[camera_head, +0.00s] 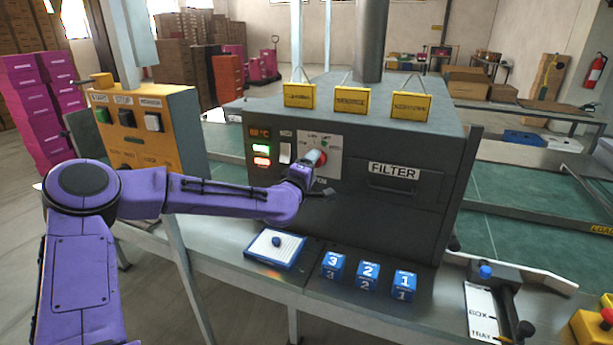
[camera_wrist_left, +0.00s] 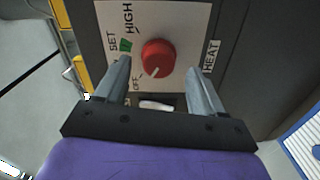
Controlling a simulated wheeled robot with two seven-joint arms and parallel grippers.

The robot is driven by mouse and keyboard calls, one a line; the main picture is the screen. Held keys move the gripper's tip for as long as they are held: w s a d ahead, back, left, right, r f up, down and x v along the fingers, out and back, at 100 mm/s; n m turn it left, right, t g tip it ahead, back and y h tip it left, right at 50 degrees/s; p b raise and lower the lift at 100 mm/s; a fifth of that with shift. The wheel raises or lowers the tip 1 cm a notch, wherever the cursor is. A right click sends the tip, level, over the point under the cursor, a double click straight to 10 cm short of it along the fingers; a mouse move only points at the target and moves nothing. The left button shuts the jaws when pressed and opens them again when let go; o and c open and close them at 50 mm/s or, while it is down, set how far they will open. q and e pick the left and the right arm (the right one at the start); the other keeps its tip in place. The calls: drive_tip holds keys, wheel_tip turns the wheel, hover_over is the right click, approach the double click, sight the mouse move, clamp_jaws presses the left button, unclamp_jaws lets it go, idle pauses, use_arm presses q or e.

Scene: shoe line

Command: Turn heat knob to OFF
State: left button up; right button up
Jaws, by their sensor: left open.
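The red heat knob (camera_wrist_left: 158,55) sits on a white dial plate (camera_wrist_left: 180,22) marked HIGH, SET, OFF and HEAT on the dark machine front. Its white pointer mark is on the lower side in the left wrist view, toward the OFF side; I cannot tell whether it lines up exactly with OFF. My left gripper (camera_wrist_left: 160,70) is open, one finger on each side of the knob, with a gap visible on both sides. In the head view the knob (camera_head: 319,158) is partly hidden by my left gripper (camera_head: 316,175). My right gripper is not in view.
A FILTER drawer (camera_head: 391,186) is right of the dial. A white switch (camera_head: 285,153) and lit displays are left of it. A blue-edged pad (camera_head: 290,258) and blue numbered blocks (camera_head: 367,276) lie below on the bench. A yellow control box (camera_head: 150,130) stands left.

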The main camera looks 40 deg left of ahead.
use_arm(q)
drive_tip(key=v, duration=0.8)
drive_tip(key=shift+a, duration=0.1)
drive_tip(key=s+d+f+m+g, duration=0.25)
drive_tip(key=s+f, duration=0.25)
drive_tip(key=f, duration=0.5)
drive_tip(key=s+d+f+m+g, duration=0.2)
drive_tip(key=s+f+g, duration=0.15)
drive_tip(key=f, duration=0.55)
drive_tip(key=s+d+f+m+g, duration=0.25)
drive_tip(key=s+f, duration=0.35)
drive_tip(key=f, duration=0.4)
drive_tip(key=s+d+f+m+g, duration=0.1)
drive_tip(key=s+f+m+g, duration=0.1)
drive_tip(key=s+f, duration=0.5)
drive_tip(key=s+d+f+m+g+h, duration=0.1)
drive_tip(key=s+f+m+g, duration=0.2)
drive_tip(key=s+f, duration=0.4)
drive_tip(key=s, duration=0.7)
drive_tip(key=shift+s+d+g, duration=0.15)
drive_tip(key=shift+s+g, duration=0.2)
drive_tip(key=shift+s, duration=0.05)
